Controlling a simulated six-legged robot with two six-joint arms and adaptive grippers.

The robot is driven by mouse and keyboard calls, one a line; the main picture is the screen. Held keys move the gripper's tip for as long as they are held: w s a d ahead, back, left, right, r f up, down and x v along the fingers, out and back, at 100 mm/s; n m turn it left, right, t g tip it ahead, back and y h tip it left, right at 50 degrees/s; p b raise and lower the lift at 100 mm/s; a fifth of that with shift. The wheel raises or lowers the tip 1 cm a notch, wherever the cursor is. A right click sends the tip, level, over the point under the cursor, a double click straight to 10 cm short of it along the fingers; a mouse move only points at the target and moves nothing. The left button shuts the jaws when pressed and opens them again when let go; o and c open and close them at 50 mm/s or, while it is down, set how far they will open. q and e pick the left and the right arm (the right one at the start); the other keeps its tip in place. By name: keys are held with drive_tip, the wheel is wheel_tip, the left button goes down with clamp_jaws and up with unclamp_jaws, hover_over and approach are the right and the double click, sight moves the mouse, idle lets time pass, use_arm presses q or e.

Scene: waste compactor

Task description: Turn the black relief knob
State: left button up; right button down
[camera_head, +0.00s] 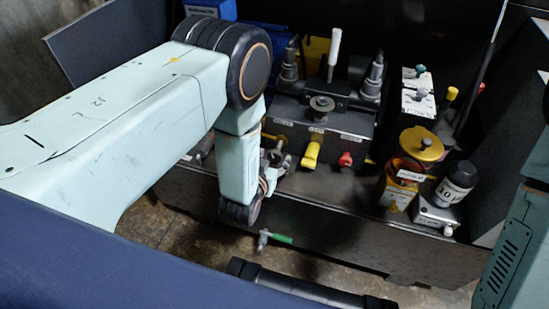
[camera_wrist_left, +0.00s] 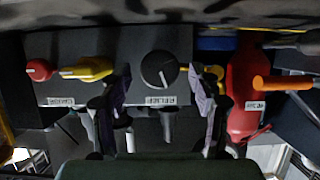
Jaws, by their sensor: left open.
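The black relief knob (camera_wrist_left: 159,70) is round with a pale pointer line, on the dark front panel above a label, in the left wrist view. My left gripper (camera_wrist_left: 160,104) is open, with one finger on each side of the knob in that picture; no contact shows. In the head view my left gripper (camera_head: 277,160) is at the left end of the black valve block (camera_head: 325,123); the relief knob cannot be made out there behind it. Only a link of my right arm shows at the right edge; its gripper is out of view.
A yellow handle (camera_head: 311,154) and a red knob (camera_head: 345,159) sit right of the gripper on the same panel. A red body with an orange lever (camera_wrist_left: 280,83) is close by in the wrist view. A green-handled valve (camera_head: 277,238) is below. A yellow-topped container (camera_head: 421,144) stands right.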

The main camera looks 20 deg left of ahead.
use_arm(q)
drive_tip(key=shift+b+x, duration=0.3)
drive_tip(key=shift+x, duration=0.8)
drive_tip(key=shift+r, duration=0.1)
drive_tip(key=shift+c, duration=1.4)
drive_tip(key=c, duration=0.9)
